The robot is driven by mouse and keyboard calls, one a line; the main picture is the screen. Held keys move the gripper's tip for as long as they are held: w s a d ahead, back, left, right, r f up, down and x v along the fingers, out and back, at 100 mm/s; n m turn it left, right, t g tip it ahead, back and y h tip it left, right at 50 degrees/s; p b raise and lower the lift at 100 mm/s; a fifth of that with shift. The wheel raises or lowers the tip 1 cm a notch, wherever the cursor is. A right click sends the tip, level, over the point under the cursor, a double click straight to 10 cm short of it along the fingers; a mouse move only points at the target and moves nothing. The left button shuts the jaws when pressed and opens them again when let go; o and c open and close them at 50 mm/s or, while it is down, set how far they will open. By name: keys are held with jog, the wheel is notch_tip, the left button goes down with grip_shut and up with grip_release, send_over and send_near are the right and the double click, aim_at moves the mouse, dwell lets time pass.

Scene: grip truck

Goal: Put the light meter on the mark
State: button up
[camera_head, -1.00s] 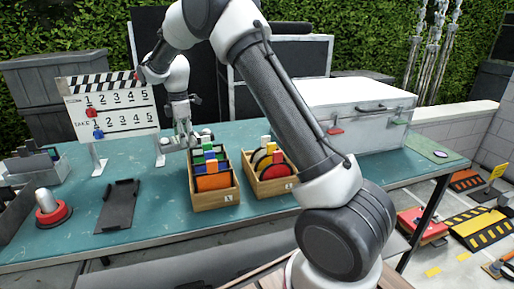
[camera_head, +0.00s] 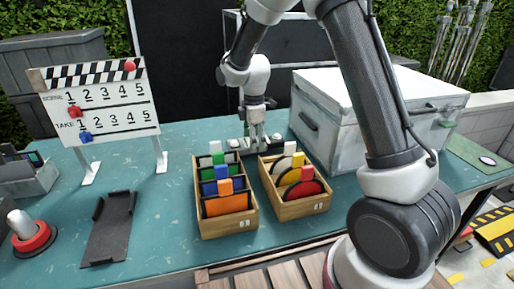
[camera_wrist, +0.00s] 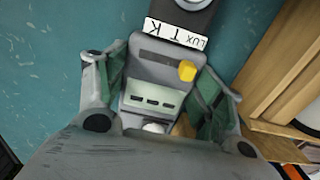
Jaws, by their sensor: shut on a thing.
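The light meter (camera_wrist: 160,80) is a grey device with a yellow knob, a pale strip and a white label reading LUX. In the wrist view it sits between the two green-padded fingers of my gripper (camera_wrist: 160,95), which is shut on it. A dark end with a round pale disc lies beyond the label. In the head view my gripper (camera_head: 254,142) points down behind the two wooden boxes, and I cannot make out the meter clearly there. A green mat with a white oval (camera_head: 488,160) lies at the table's right end; I cannot tell if it is the mark.
A left wooden box (camera_head: 228,222) and a right wooden box (camera_head: 303,207) hold colored discs and cards. A large white case (camera_head: 335,110) stands right of my gripper. A clapperboard (camera_head: 105,105), dark tray (camera_head: 110,228) and red button (camera_head: 35,238) are at left. Bare teal table lies between.

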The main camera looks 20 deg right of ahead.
jog(key=shift+s+d+f, duration=0.15)
jog(key=shift+s+f, duration=0.75)
jog(key=shift+s, duration=0.2)
jog(key=o, duration=1.4)
jog(key=shift+f, duration=0.15)
